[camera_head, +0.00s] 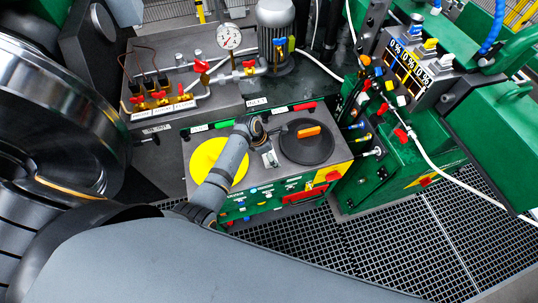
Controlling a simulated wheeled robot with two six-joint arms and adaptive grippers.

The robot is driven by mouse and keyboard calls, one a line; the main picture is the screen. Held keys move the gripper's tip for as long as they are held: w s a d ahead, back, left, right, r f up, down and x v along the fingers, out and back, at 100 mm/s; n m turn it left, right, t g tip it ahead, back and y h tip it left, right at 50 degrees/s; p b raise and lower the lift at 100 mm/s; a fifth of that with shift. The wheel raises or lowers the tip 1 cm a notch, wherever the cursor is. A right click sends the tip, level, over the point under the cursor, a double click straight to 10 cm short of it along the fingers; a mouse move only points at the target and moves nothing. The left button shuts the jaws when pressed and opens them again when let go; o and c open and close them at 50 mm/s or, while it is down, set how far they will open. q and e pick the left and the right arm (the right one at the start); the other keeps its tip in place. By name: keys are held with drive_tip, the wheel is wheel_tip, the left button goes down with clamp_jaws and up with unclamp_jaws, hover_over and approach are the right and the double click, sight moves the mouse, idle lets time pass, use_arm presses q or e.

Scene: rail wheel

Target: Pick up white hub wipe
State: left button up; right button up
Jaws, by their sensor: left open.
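My left gripper (272,144) is over the top of the grey cabinet (228,131), between a yellow round disc (206,161) and a black round lid (308,148). It is open, and its fingers are small and dark in this view. My grey left forearm crosses in front of the yellow disc and hides part of it. I cannot clearly pick out the white hub wipe. A small pale patch shows just below the gripper, but I cannot tell whether it is a wipe or part of the gripper. My right gripper is not in view.
An orange bar (309,132) lies on the black lid. A pressure gauge (229,36), red valves and a grey motor (275,35) stand behind. A large steel wheel (60,120) is at left. Green machinery (490,135) and a white hose (455,182) are at right. Grating covers the floor.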

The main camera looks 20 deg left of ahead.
use_arm(q)
drive_tip(key=c, duration=1)
drive_tip(key=shift+r, duration=0.1)
drive_tip(key=shift+r, duration=0.35)
wheel_tip(320, 180, up, 3)
drive_tip(key=shift+s+a+f, duration=0.1)
drive_tip(key=shift+s+f, duration=0.05)
drive_tip(key=s+r, duration=0.1)
drive_tip(key=r, duration=0.1)
drive_tip(key=s+a+r, duration=0.1)
drive_tip(key=s+r, duration=0.1)
drive_tip(key=shift+s, duration=0.2)
drive_tip(key=s+a+r, duration=0.1)
drive_tip(key=s+r, duration=0.1)
drive_tip(key=s, duration=0.3)
drive_tip(key=s+a+r+b, duration=0.1)
drive_tip(key=s+a+r, duration=0.1)
drive_tip(key=s+r, duration=0.1)
drive_tip(key=shift+s+r, duration=0.25)
drive_tip(key=shift+s, duration=0.6)
